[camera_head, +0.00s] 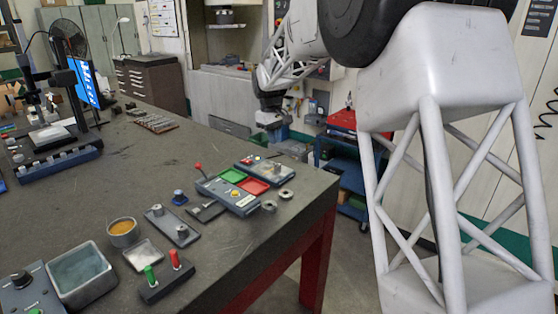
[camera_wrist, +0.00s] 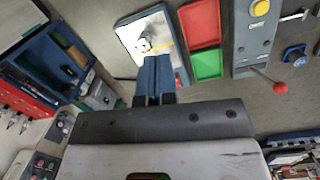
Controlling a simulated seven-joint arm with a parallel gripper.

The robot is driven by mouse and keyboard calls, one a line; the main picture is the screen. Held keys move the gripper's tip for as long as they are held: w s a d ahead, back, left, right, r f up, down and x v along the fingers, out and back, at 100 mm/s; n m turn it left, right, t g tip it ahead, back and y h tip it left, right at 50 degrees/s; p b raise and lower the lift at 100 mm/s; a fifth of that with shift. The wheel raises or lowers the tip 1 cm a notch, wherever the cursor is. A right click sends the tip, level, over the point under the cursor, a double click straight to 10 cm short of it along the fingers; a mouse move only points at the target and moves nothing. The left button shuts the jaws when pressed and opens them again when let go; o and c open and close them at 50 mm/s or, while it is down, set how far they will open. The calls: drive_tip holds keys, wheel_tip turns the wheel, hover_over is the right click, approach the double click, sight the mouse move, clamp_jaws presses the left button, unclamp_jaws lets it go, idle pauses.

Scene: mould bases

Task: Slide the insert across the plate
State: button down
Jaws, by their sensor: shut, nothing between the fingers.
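The plate (camera_head: 270,172) is a pale, glossy panel in a blue-grey frame, near the table's right end. In the wrist view the plate (camera_wrist: 132,36) is at the top centre, just beyond my fingertips. A small grey and white shape with a dark spot (camera_wrist: 150,42) shows on it; I cannot tell whether it is the insert or a reflection. My gripper (camera_wrist: 155,62) has its two dark blue fingers shut together with nothing between them. The fingers hide part of the plate in the wrist view.
A red tray (camera_head: 254,186) and a green tray (camera_head: 232,176) lie beside the plate. A control box with a red-knobbed lever (camera_head: 198,166) is close by. Round metal parts (camera_head: 269,206) sit near the table edge. A blue cart (camera_head: 345,180) stands beyond the table.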

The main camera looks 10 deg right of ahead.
drive_tip(key=w+a+f, duration=0.2)
drive_tip(key=w+f, duration=0.1)
drive_tip(key=w, duration=0.1)
drive_tip(key=w+a+f+n, duration=0.1)
drive_tip(key=w+a+f, duration=0.1)
drive_tip(key=w+f, duration=0.2)
drive_tip(key=w+a+f+n+g, duration=0.1)
drive_tip(key=w+a+f, duration=0.1)
drive_tip(key=w, duration=0.3)
drive_tip(key=shift+w+a+f+h, duration=0.15)
drive_tip(key=shift+w+f+h, duration=0.2)
drive_tip(key=shift+f, duration=0.5)
